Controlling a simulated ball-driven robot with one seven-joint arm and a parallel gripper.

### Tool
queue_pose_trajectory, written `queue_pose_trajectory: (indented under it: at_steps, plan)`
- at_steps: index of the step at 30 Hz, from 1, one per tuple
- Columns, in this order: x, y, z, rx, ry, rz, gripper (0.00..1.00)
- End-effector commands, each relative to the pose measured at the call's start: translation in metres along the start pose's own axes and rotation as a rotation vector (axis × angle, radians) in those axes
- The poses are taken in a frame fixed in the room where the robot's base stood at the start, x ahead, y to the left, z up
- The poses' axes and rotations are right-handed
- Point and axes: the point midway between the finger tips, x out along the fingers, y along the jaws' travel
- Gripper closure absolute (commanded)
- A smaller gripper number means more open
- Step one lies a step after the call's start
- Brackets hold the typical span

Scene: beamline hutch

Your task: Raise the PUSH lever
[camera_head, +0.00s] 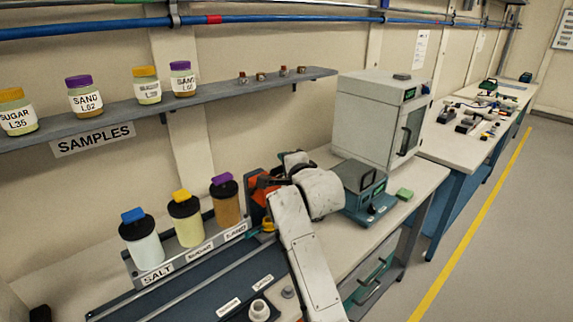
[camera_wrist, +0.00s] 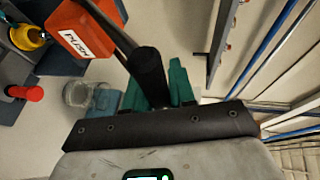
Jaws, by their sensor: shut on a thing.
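The PUSH lever shows in the wrist view as a dark bar with a thick black round grip (camera_wrist: 148,66), beside an orange block (camera_wrist: 82,28) labelled PUSH. My gripper (camera_wrist: 157,88) has its green fingers on either side of the black grip and is shut on it. In the head view the orange block (camera_head: 259,192) is partly hidden behind my white arm. The lever and the fingertips are hard to make out there.
A clear glass vessel (camera_wrist: 80,93), a red knob (camera_wrist: 32,93) and a yellow part (camera_wrist: 27,37) are near the block. Jars marked SALT (camera_head: 143,245) and others stand left. An oven (camera_head: 380,118) and a teal device (camera_head: 362,185) stand right. A shelf (camera_head: 215,100) runs above.

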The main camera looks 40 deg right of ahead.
Motion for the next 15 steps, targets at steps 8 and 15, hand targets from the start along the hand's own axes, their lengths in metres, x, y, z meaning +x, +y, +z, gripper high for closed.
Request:
queue_pose_trajectory:
  at_steps: [8, 15]
  plan:
    - [0.0003, 0.0014, 0.0006, 0.000, -0.001, 0.003, 0.58]
    - [0.0001, 0.0012, 0.0003, 0.000, -0.001, 0.002, 0.55]
